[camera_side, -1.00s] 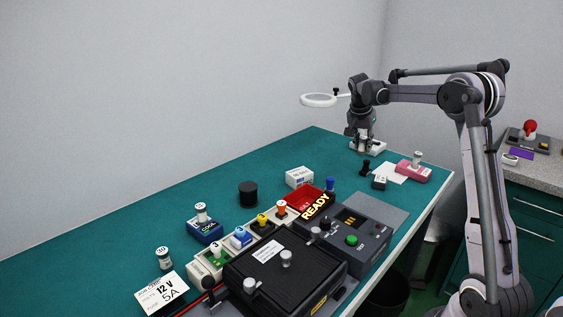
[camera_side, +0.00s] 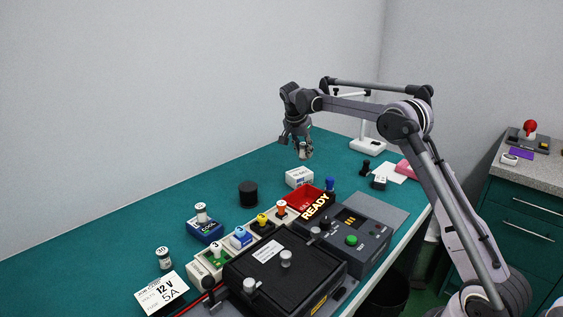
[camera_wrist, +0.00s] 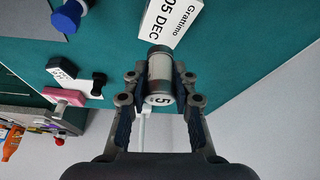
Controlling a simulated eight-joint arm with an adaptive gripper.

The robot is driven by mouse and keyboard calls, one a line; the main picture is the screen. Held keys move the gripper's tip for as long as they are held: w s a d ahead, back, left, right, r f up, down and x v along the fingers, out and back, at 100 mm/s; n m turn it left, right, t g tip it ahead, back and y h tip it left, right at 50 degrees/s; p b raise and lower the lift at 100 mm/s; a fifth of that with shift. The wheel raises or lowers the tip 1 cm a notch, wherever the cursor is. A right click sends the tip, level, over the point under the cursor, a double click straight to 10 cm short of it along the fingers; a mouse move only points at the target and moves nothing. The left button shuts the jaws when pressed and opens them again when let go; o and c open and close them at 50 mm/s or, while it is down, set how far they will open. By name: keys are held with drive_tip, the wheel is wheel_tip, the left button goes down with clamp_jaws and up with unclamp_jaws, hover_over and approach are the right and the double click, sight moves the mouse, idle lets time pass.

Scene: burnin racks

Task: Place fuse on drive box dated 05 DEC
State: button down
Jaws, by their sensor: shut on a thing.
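My gripper (camera_wrist: 159,88) is shut on a grey and white cylindrical fuse (camera_wrist: 160,66) with a "5" on its end face. In the side view my gripper (camera_side: 302,153) hangs above the white drive box (camera_side: 299,178), with a gap between. In the wrist view the drive box (camera_wrist: 171,17) reads "Grattimo 05 DEC" and lies just beyond the fuse's far end. I see no fuse on the visible part of its top.
A red tray (camera_side: 303,198), a blue-topped peg (camera_side: 330,184) and the READY tester (camera_side: 352,240) stand in front of the box. A black cylinder (camera_side: 248,193) is to its left. A magnifier stand (camera_side: 367,145) is behind right.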

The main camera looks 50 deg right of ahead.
sight(300, 159)
drive_tip(key=shift+w+a+f, duration=0.3)
drive_tip(key=shift+w+f, duration=0.1)
drive_tip(key=shift+f, duration=1.95)
drive_tip(key=shift+f, duration=0.15)
drive_tip(key=c, duration=1.1)
unclamp_jaws()
